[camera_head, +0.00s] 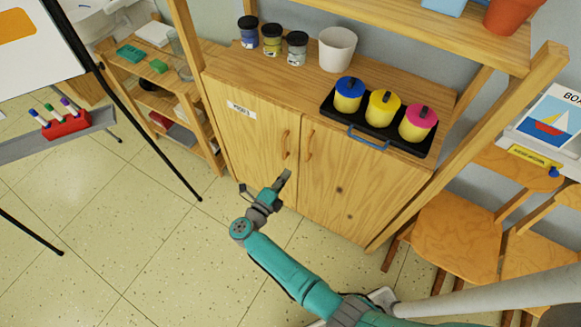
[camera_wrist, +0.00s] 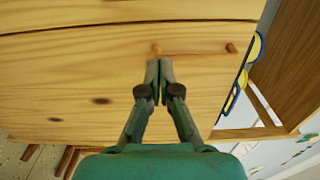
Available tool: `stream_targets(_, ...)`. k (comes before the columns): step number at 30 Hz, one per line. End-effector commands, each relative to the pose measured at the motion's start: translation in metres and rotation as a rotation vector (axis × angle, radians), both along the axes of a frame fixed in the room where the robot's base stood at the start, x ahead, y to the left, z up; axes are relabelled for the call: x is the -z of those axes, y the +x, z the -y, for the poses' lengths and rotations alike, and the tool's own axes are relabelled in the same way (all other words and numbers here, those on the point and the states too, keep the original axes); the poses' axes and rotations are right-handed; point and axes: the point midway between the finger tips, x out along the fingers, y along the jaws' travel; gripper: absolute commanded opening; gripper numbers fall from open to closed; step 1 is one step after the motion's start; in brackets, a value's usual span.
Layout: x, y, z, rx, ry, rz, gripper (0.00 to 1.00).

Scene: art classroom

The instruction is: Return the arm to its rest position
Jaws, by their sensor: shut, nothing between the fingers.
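My gripper (camera_head: 284,178) is in front of the wooden cabinet (camera_head: 375,193), near its two door handles. In the wrist view my gripper (camera_wrist: 159,82) has its fingertips together with nothing between them. One door handle (camera_wrist: 195,48) lies just beyond the fingertips there. I cannot tell whether the fingers touch it. Both cabinet doors look shut. My arm is stretched out from the lower right of the head view toward the cabinet.
A black tray (camera_head: 409,146) with blue, yellow and pink-lidded pots stands on the cabinet top, beside a white cup (camera_head: 337,49) and several small jars. An easel with a marker holder (camera_head: 66,125) stands at left, wooden chairs (camera_head: 455,235) at right. The floor (camera_head: 140,240) at lower left is clear.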

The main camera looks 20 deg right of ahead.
Motion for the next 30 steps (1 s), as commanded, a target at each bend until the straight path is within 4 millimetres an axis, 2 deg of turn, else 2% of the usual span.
stream_targets(3,0.000,-0.011,-0.016,-0.004,-0.001,-0.001,0.00)
stream_targets(7,0.000,-0.019,-0.027,-0.002,0.000,0.000,0.00)
stream_targets(18,0.000,-0.023,-0.031,-0.001,-0.001,0.000,0.00)
stream_targets(23,0.000,-0.033,-0.020,-0.030,-0.035,0.000,0.00)
stream_targets(30,-0.015,-0.079,0.018,-0.178,-0.205,-0.008,0.00)
